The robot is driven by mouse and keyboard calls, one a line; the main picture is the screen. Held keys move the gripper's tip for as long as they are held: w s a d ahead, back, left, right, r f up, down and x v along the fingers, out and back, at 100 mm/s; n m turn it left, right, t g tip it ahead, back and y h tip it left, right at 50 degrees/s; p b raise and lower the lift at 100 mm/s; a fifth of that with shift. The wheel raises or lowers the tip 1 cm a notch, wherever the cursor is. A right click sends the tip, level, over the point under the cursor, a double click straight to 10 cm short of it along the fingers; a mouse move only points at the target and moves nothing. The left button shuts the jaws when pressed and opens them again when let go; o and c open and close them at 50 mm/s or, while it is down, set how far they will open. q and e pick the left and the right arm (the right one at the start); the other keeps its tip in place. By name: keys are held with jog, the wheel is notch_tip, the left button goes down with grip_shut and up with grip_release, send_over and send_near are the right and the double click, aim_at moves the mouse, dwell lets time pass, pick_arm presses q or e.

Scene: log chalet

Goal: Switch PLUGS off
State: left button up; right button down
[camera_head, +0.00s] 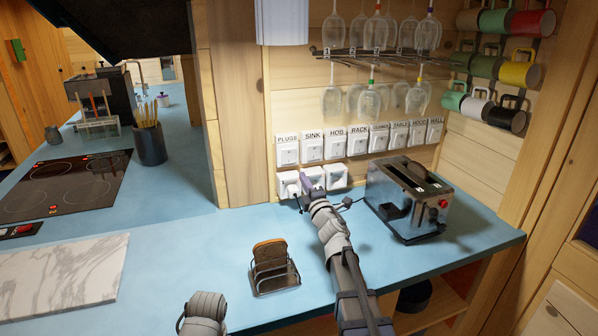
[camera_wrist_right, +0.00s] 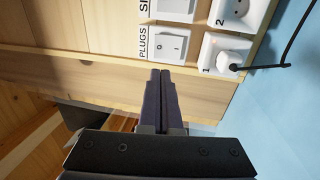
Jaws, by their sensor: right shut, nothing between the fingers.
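The PLUGS switch (camera_head: 287,152) is a white wall switch at the left end of a labelled row in the head view. It also shows in the right wrist view (camera_wrist_right: 172,46), turned sideways, with its PLUGS label beside it. I cannot tell which way its rocker is tipped. My right gripper (camera_head: 304,180) is in front of the sockets, a little below and right of the switch in the head view. In the right wrist view its fingers (camera_wrist_right: 160,74) are together and empty, their tips just short of the switch's near edge in the picture. My left gripper is out of view.
White sockets (camera_head: 333,175) sit below the switches, one holding a white plug (camera_wrist_right: 233,59) with a black cable. A toaster (camera_head: 408,198) stands right of my right arm. A metal rack (camera_head: 273,268) stands on the blue counter (camera_head: 190,255). Glasses hang above.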

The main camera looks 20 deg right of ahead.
aim_at(289, 152)
jog(key=w, duration=0.4)
jog(key=w+r+p, duration=0.1)
jog(key=w, duration=0.3)
jog(key=w+r+p, duration=0.1)
jog(key=w, duration=0.3)
jog(key=shift+w+a, duration=0.2)
jog(key=shift+w, duration=0.1)
jog(key=shift+w+r, duration=0.15)
jog(key=shift+w, duration=0.1)
jog(key=shift+s+a, duration=0.1)
jog(key=shift+s, duration=0.4)
jog(key=s+r+p, duration=0.2)
jog(key=s, duration=1.1)
jog(key=shift+d, duration=0.3)
